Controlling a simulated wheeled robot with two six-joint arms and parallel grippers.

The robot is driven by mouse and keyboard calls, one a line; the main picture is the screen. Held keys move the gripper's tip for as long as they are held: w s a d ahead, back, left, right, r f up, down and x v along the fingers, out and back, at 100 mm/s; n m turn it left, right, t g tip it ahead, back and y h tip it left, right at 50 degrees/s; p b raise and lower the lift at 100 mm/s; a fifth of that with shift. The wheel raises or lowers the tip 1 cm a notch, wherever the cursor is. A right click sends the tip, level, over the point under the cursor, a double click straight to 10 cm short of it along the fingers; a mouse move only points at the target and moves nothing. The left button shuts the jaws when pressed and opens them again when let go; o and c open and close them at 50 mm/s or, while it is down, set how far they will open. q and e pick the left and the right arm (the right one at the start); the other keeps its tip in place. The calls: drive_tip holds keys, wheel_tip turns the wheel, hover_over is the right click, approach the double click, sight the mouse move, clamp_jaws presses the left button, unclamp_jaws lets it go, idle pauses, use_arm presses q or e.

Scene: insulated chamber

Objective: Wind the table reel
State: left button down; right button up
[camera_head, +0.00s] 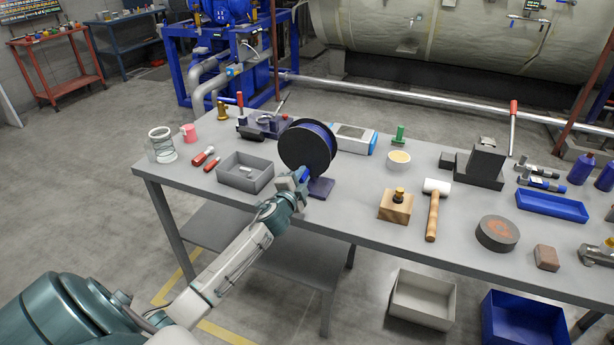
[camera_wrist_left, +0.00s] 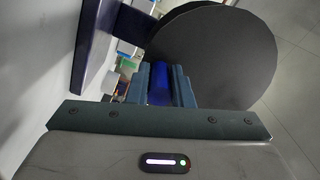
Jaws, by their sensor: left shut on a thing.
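The table reel (camera_head: 304,146) stands upright on the grey workbench, with a black round side plate and blue winding behind it. Its dark purple base (camera_head: 321,188) rests on the bench. My left gripper (camera_head: 301,176) is at the reel's lower front edge, shut on a blue handle. In the left wrist view the gripper (camera_wrist_left: 165,88) has the blue handle (camera_wrist_left: 159,84) between its fingers, with the reel's dark disc (camera_wrist_left: 215,58) right beside it. The handle's joint to the reel is hidden. My right gripper is not in view.
A white and blue device (camera_head: 353,138) is close behind the reel. A wooden block (camera_head: 396,206) and a mallet (camera_head: 433,208) lie to the right. The bench front between box and block is mostly clear.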

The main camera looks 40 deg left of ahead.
sight(291, 163)
use_arm(q)
drive_tip(key=m, duration=0.1)
drive_tip(key=a+m, duration=0.1)
drive_tip(key=shift+s+a+m+p, duration=0.2)
drive_tip(key=shift+a+m+p, duration=0.1)
drive_tip(key=shift+m+p, duration=0.1)
drive_tip(key=shift+s+a+r+m, duration=0.15)
drive_tip(key=shift+a+m, duration=0.3)
drive_tip(key=shift+m, duration=0.45)
drive_tip(key=m+p, duration=0.1)
drive_tip(key=a+m, duration=0.1)
drive_tip(key=m, duration=0.1)
drive_tip(key=shift+s+a+r+p, duration=0.15)
drive_tip(key=shift+a+r+p, duration=0.15)
drive_tip(key=shift+p, duration=0.1)
drive_tip(key=shift+s+a+r+m+p, duration=0.1)
drive_tip(key=shift+a+r+m+p, duration=0.1)
drive_tip(key=shift+m, duration=0.3)
drive_tip(key=shift+a+r+m+p, duration=0.1)
drive_tip(key=shift+a+m+p, duration=0.1)
drive_tip(key=shift+m, duration=0.3)
drive_tip(key=c, duration=1.3)
unclamp_jaws()
